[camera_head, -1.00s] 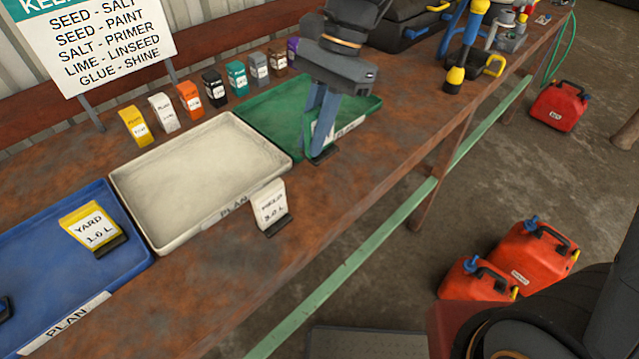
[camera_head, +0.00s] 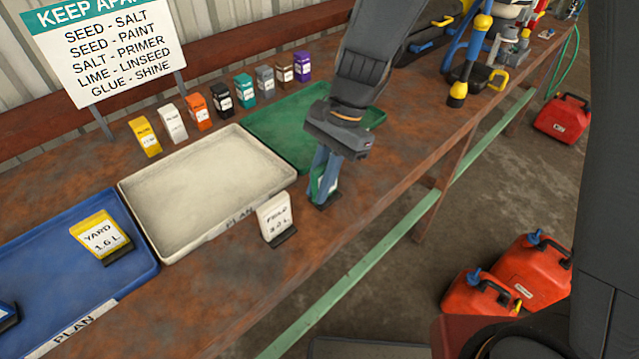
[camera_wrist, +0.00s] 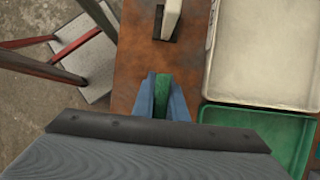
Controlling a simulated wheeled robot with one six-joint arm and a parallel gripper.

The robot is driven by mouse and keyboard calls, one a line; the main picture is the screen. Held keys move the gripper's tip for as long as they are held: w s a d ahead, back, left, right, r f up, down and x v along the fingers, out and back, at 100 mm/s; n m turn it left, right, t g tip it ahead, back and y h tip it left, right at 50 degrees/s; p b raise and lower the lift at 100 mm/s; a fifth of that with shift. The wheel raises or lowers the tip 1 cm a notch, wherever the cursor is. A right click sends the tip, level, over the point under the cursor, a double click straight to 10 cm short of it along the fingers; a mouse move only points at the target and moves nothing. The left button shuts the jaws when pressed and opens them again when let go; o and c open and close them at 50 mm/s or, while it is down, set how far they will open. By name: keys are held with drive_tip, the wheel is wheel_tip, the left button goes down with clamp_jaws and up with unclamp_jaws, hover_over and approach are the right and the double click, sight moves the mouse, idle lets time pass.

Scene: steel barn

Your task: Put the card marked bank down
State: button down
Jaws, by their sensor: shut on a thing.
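My gripper (camera_head: 322,172) has blue fingers shut on a green card with a black foot. The held green card (camera_wrist: 162,84) shows between the fingers in the wrist view. Its face is mostly hidden in the head view, and I cannot read its word. It is upright over the bench's front strip, just in front of the green tray (camera_head: 283,128). Its foot looks at or very close to the bench top; I cannot tell if it touches. A white card reading "FIELD" (camera_head: 276,218) stands on the bench to the left, in front of the cream tray (camera_head: 190,222).
A yellow card reading "YARD" (camera_head: 103,236) stands in the blue tray (camera_head: 140,275) at left. Several coloured small packs line the back of the rusty bench (camera_head: 230,285), below a sign (camera_head: 112,48). Bare bench lies right of my gripper. Red cans (camera_head: 535,268) stand on the floor.

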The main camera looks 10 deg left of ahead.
drive_tip(key=shift+f, duration=0.2)
drive_tip(key=c, duration=1.8)
unclamp_jaws()
drive_tip(key=shift+o, duration=0.2)
drive_tip(key=shift+r, duration=0.1)
drive_tip(key=b+v, duration=0.2)
drive_tip(key=v, duration=1)
drive_tip(key=shift+r, duration=0.1)
drive_tip(key=s+d+f+n+t+h, duration=0.1)
drive_tip(key=s+d+f+n, duration=0.1)
drive_tip(key=d, duration=0.5)
drive_tip(key=s+d+f+n+t+h, duration=0.1)
drive_tip(key=s+d+f+n, duration=0.1)
drive_tip(key=d, duration=0.5)
drive_tip(key=s+d+f+n+t, duration=0.2)
drive_tip(key=d+f+n, duration=0.2)
drive_tip(key=d, duration=0.3)
drive_tip(key=shift+d+f+h, duration=0.15)
drive_tip(key=shift+f+h, duration=0.25)
drive_tip(key=shift+f, duration=0.1)
